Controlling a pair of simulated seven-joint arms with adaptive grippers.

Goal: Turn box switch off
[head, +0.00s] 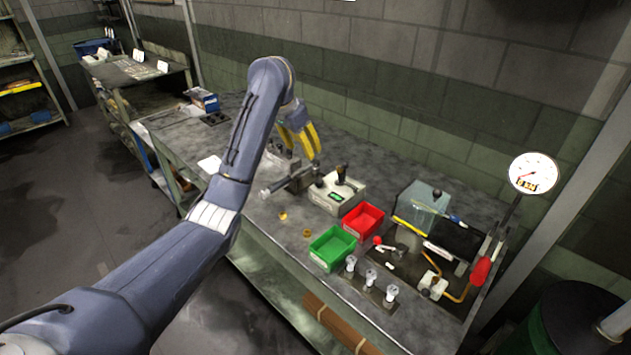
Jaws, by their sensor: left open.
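A beige control box (337,191) stands on the workbench, right of my left gripper. It has a black upright knob or lever on top and a small green lit patch on its face. I cannot tell the switch position from here. My left gripper (308,150), with yellow fingers, is open and empty in the air above and left of the box, apart from it. A metal clamp-like device (288,181) stands on the bench just left of the box, below the gripper. My right gripper does not show.
On the workbench (265,228), a red bin (363,221) and a green bin (332,247) stand right of the box. A machine with a clear cover (424,206), a red-handled lever (480,270) and a round gauge (533,174) lie further right. Small brass pieces (283,216) lie in front.

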